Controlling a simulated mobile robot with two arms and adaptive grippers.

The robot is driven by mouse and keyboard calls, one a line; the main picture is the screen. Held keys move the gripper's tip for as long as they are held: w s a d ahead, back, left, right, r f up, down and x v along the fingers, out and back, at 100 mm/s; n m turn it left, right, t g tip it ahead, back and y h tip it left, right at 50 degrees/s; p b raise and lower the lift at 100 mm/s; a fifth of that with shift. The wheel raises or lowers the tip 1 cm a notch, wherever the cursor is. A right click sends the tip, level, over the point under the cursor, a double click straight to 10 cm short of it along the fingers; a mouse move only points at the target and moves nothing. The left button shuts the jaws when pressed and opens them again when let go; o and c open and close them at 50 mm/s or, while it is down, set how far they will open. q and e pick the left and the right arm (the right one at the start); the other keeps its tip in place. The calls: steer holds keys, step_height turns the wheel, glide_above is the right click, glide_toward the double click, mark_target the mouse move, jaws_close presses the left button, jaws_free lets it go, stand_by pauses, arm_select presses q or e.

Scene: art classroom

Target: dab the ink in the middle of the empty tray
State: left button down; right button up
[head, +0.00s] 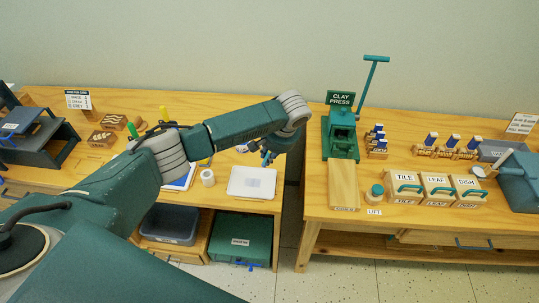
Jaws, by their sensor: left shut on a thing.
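A shallow white tray (236,190) lies near the front edge of the left table, with a faint greyish patch near its middle. My left arm reaches across from the lower left and bends down at its wrist. My left gripper (267,158) points down just above the tray's back right side. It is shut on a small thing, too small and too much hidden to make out. I cannot tell any ink for certain. My right gripper is not in view.
A small white jar (207,178) and a blue-edged white sheet (181,179) lie left of the tray. A gap separates the left table from the right one, which bears a green clay press (341,138) and labelled boxes (437,190). Carved blocks (113,122) stand behind my arm.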

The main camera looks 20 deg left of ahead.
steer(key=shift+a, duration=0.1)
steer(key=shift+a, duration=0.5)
arm_select(q)
steer(key=p, duration=0.1)
steer(key=s, duration=0.1)
steer(key=s+f+t+p, duration=0.1)
steer(key=shift+s+a+h+p, duration=0.25)
steer(key=shift+a+h+p, duration=0.05)
steer(key=shift+a+p, duration=0.05)
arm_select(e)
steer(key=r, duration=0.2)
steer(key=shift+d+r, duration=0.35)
arm_select(q)
steer(key=shift+f, duration=0.1)
